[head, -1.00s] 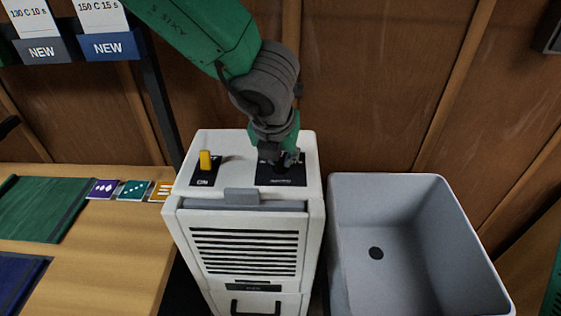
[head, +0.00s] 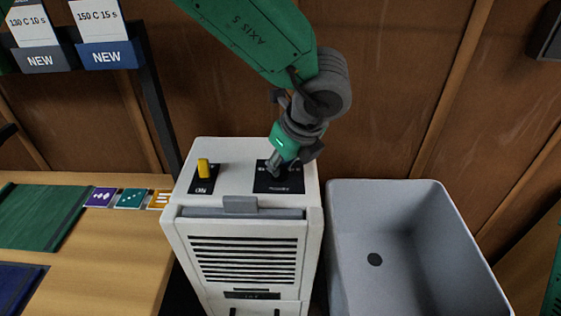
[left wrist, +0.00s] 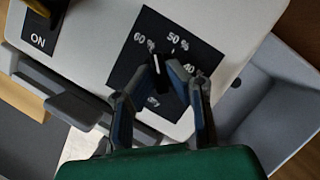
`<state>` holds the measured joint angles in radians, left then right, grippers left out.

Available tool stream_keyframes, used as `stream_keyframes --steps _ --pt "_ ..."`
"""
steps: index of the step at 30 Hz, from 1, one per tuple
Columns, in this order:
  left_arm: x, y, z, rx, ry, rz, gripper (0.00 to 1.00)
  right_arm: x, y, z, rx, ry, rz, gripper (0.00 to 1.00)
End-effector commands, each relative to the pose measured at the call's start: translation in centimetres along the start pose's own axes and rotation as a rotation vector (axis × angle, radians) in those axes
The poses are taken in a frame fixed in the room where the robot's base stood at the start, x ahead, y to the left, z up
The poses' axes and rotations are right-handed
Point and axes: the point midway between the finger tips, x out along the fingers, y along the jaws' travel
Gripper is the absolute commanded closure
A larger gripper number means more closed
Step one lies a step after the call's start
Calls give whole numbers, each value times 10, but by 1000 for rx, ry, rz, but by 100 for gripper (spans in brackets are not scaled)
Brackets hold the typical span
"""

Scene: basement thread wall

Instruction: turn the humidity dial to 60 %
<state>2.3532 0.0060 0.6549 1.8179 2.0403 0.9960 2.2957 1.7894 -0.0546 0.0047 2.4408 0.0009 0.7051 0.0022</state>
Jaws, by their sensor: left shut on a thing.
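The humidity dial's black plate (head: 265,184) is on the right part of the white machine's top. My right gripper is not in view.
A yellow switch (head: 203,168) marked ON stands left of the dial on the white machine (head: 231,157). A grey open tub (head: 345,240) stands close on the right. A wooden table (head: 105,240) with small cards is on the left. A wooden wall (head: 395,90) rises behind.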

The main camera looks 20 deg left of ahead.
Motion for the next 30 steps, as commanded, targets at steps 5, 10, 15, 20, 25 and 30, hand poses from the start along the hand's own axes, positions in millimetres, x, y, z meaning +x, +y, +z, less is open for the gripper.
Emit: stream_keyframes --steps 5,10,15,20,25,30 --pt "2 1 -5 -120 9 58 100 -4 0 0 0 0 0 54" --pt "3 0 -5 -210 10 96 100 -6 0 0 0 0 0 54" --pt "3 -1 -5 -268 10 120 100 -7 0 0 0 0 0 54" --pt "3 -1 -5 -296 10 130 100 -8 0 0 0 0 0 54" --pt "3 -2 -5 -305 11 134 100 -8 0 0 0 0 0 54" --pt "3 -2 -5 -306 11 134 100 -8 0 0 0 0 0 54"
